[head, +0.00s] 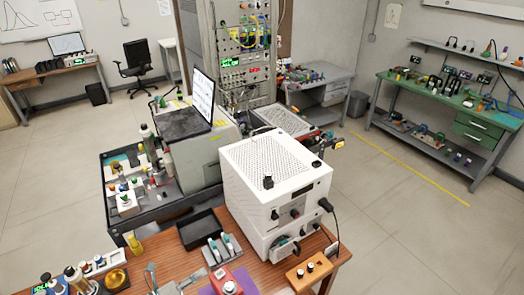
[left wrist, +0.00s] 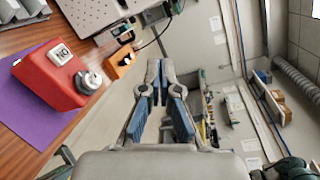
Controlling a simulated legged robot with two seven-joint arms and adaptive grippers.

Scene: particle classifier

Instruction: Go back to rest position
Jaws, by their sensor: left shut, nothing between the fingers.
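My left gripper (left wrist: 160,80) shows in the left wrist view, with grey knuckles and blue finger pads. Its fingertips are together with nothing between them. It is in the air, apart from the wooden table (left wrist: 100,20) at the left of that view. I cannot make out the left gripper clearly in the head view. My right gripper is in neither view. The white box-shaped machine (head: 275,165) stands on the wooden table in the head view. A red box (left wrist: 45,80) with a button marked NO lies on a purple mat (left wrist: 28,125).
The red box also shows at the head view's bottom edge (head: 231,284). A small orange box (head: 309,271) lies near the table's right edge. A black tray (head: 200,229) is left of the machine. A green workbench (head: 425,88) stands far right; the floor between (head: 400,220) is clear.

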